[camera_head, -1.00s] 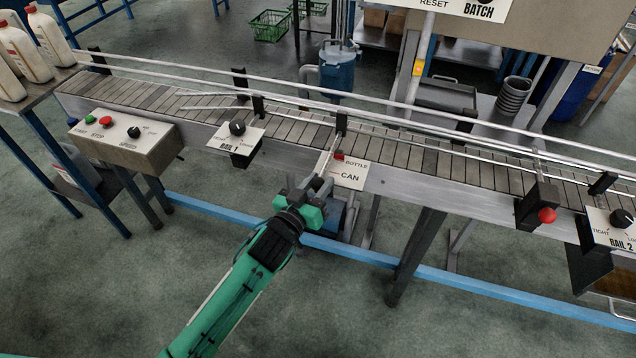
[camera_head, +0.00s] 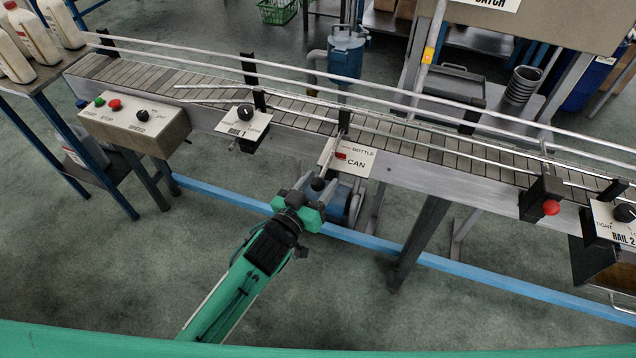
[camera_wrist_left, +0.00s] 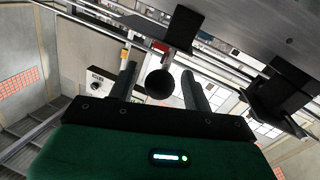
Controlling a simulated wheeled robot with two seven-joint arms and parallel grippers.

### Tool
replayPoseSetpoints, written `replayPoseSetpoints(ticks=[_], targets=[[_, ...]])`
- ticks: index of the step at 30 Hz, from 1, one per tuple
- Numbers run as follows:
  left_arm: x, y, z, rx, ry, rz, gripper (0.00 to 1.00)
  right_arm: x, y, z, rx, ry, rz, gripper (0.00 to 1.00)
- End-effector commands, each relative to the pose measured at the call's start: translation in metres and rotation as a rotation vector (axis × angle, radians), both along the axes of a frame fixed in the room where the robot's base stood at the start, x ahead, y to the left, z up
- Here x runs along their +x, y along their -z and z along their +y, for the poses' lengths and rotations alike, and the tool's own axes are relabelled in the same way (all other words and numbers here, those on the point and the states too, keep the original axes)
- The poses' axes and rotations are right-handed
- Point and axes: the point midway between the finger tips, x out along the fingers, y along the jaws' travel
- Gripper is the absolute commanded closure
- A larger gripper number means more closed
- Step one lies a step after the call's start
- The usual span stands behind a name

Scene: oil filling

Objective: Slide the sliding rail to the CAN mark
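The sliding rail (camera_head: 410,135) is a thin metal bar along the near side of the slatted conveyor. A rod runs from it toward me and ends in a black knob (camera_head: 318,184). A red pointer (camera_head: 341,155) sits at the left edge of a white plate (camera_head: 357,159) marked BOTTLE above and CAN below; it looks close to the BOTTLE line, but the exact spot is too small to tell. My left gripper (camera_head: 316,187) is at the knob. In the left wrist view its open fingers stand either side of the knob (camera_wrist_left: 160,84), with narrow gaps. My right gripper is out of view.
A RAIL 1 dial plate (camera_head: 243,119) and a start/stop box (camera_head: 133,118) are on the conveyor front to the left. A box with a red button (camera_head: 545,202) and the RAIL 2 plate (camera_head: 612,222) are to the right. White bottles (camera_head: 35,38) stand at the far left.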

Motion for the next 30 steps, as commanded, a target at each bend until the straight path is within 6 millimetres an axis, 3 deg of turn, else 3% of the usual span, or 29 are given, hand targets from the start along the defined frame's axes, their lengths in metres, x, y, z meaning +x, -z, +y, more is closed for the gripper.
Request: replayPoseSetpoints(ticks=[8,24,30], targets=[[-0.007,0.002,0.004,0.0,0.0,0.001,0.5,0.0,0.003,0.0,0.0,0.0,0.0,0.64],[-0.092,0.003,0.051,0.0,0.0,0.002,0.5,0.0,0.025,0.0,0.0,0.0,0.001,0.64],[-0.113,0.002,0.063,0.0,-0.001,0.002,0.5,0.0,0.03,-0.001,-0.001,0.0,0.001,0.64]])
